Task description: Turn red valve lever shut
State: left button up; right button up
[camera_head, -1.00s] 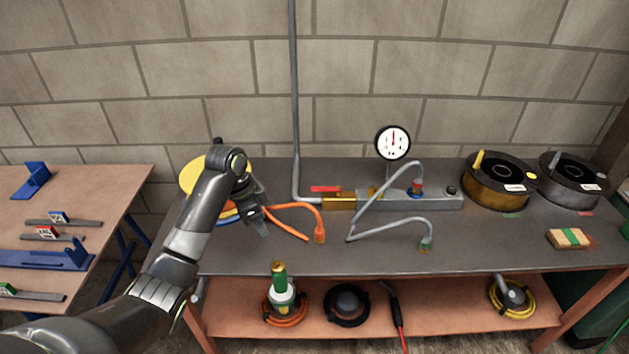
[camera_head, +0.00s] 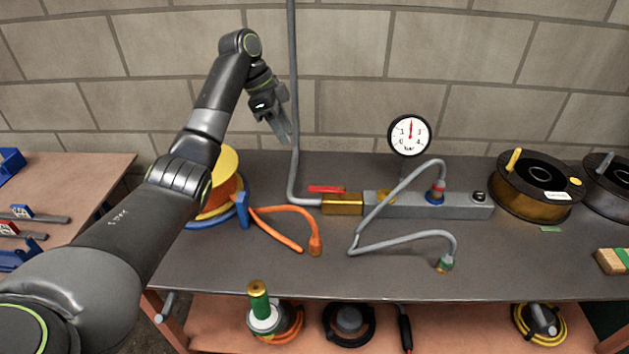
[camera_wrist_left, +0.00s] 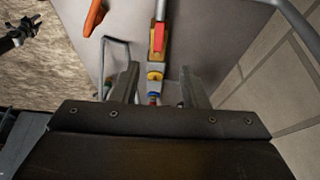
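The red valve lever (camera_head: 326,189) lies level above the brass valve body (camera_head: 342,204), at the left end of a grey manifold block on the bench. In the left wrist view the red lever (camera_wrist_left: 158,38) shows beyond the fingers, near the top centre. My left gripper (camera_head: 281,132) is raised in front of the wall, up and left of the lever and apart from it. Its fingers (camera_wrist_left: 160,84) are spread with nothing between them. A dark gripper-like part, probably my right gripper (camera_wrist_left: 24,32), shows small at the left wrist view's left edge; its fingers are unclear.
A grey vertical pipe (camera_head: 294,95) stands close to my left gripper and runs down to the valve. A pressure gauge (camera_head: 410,134) rises behind the manifold (camera_head: 470,205). Grey hoses (camera_head: 405,238) and an orange hose (camera_head: 290,212) lie in front. The bench front is mostly clear.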

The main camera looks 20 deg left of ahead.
aim_at(316, 188)
pick_arm(q)
jog(key=p+x, duration=0.1)
jog(key=x, duration=1.5)
jog(key=shift+d+f, duration=0.2)
jog(key=shift+f, duration=0.05)
grip_shut()
